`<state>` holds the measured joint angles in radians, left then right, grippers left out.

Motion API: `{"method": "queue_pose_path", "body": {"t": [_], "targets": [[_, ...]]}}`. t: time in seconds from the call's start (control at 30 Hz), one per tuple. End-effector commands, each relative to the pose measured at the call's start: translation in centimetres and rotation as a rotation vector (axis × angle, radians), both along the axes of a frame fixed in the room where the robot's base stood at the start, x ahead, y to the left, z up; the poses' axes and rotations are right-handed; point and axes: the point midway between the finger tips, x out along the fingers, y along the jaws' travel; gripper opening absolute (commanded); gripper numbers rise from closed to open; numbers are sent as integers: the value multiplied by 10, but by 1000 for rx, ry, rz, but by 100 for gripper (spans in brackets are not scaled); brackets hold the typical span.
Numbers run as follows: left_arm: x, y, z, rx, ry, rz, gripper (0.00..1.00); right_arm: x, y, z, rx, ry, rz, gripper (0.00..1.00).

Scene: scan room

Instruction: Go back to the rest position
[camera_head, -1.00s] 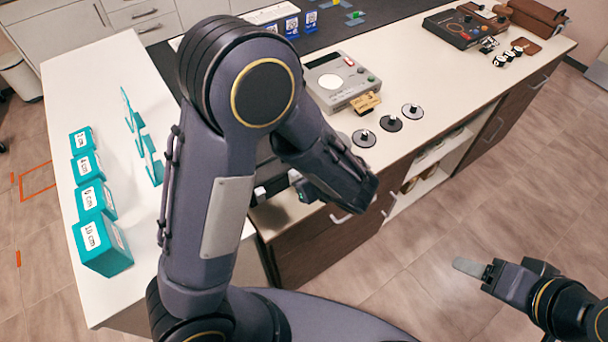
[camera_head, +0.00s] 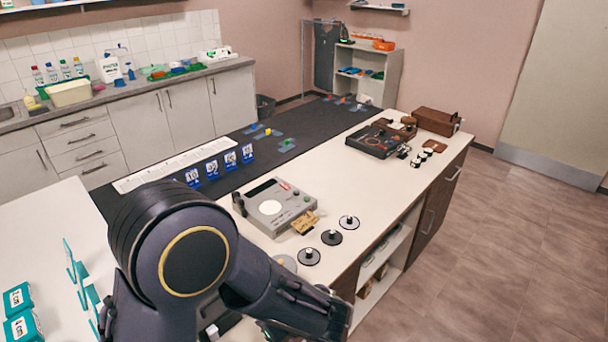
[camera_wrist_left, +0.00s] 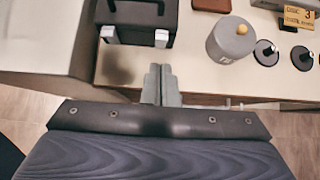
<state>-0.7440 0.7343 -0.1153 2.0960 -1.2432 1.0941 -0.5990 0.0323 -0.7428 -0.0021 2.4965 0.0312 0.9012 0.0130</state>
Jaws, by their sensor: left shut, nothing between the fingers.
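My left arm (camera_head: 190,250) fills the lower left of the head view, its elbow bent over the white table (camera_head: 345,200). My left gripper (camera_wrist_left: 161,84) shows in the left wrist view with its two grey fingers together and empty. It points at the table's front edge, just below a dark case with light clasps (camera_wrist_left: 138,20) and left of a grey cylinder with a yellow knob (camera_wrist_left: 231,40). The head view does not clearly show its fingers. My right gripper is not in view.
A grey device (camera_head: 274,205), several small discs (camera_head: 331,237) and a dark control box (camera_head: 380,138) stand on the table. Teal boxes (camera_head: 22,328) and upright teal pieces (camera_head: 78,275) are at the left. Open floor (camera_head: 490,250) lies at the right.

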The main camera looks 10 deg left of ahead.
Motion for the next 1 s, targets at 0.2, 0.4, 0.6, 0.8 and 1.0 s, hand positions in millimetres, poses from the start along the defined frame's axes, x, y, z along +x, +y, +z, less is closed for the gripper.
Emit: {"method": "queue_pose_path", "body": {"t": [0.2, 0.4, 0.6, 0.8, 1.0], "targets": [[-19, 34, 14, -175, -26, 254, 0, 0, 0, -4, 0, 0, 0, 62], [-72, 82, 37, -552, -99, 809, 0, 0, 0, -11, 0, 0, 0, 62], [-123, 98, 59, -940, -200, 1357, 0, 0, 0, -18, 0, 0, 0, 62], [-157, 95, 81, -1317, -308, 1816, 0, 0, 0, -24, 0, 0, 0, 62], [-170, 88, 98, -1560, -365, 2058, 0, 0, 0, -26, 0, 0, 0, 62]]}}
